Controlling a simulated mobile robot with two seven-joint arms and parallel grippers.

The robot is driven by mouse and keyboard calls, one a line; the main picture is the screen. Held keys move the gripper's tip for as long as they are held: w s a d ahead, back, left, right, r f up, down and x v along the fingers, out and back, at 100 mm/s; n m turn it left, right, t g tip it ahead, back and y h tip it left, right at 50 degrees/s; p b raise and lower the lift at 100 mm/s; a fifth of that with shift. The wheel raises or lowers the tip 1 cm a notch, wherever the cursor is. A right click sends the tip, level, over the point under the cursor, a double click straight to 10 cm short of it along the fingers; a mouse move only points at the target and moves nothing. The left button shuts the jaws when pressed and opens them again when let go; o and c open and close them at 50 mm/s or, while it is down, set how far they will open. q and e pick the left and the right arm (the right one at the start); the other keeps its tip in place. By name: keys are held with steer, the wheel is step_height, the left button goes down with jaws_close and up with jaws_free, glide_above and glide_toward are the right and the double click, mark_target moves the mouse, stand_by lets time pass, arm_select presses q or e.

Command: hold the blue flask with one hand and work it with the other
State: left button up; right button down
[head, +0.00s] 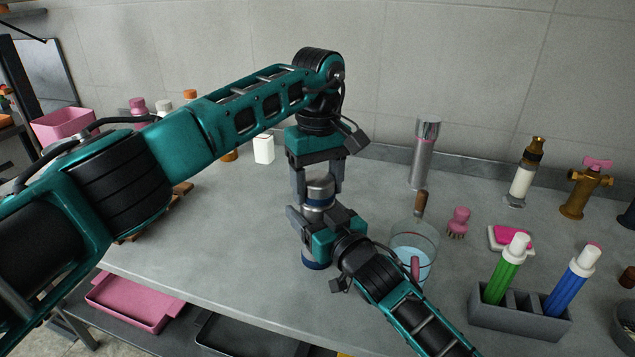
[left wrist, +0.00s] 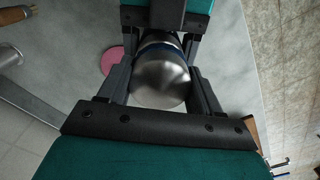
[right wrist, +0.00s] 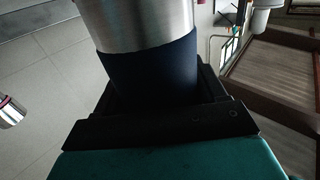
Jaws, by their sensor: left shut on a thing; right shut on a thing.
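The blue flask (head: 317,259) stands upright near the front edge of the grey counter, with a steel top and a dark blue lower body. My left gripper (head: 319,192) comes down from above and is shut on the flask's steel top, which fills the space between its fingers in the left wrist view (left wrist: 160,75). My right gripper (head: 312,222) comes in from the front right and is shut around the flask lower down. In the right wrist view the dark blue band (right wrist: 150,75) sits between the fingers. My grippers hide much of the flask's middle.
A glass beaker of bluish liquid (head: 427,240) stands close to my right arm. A grey rack (head: 520,322) holds a green and a blue bottle at the right. A steel cylinder (head: 423,155) stands behind. A pink tray (head: 130,300) lies below the counter at the left.

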arm_select(q)
steer(key=n, duration=0.3)
steer(key=shift+n, duration=0.4)
steer(key=n, duration=1)
steer(key=shift+a+n, duration=0.1)
steer(key=shift+n, duration=0.3)
steer(key=n, duration=0.5)
steer(key=o, duration=1.1)
steer(key=shift+o, duration=0.3)
steer(key=shift+s, duration=0.1)
steer(key=shift+d, duration=0.25)
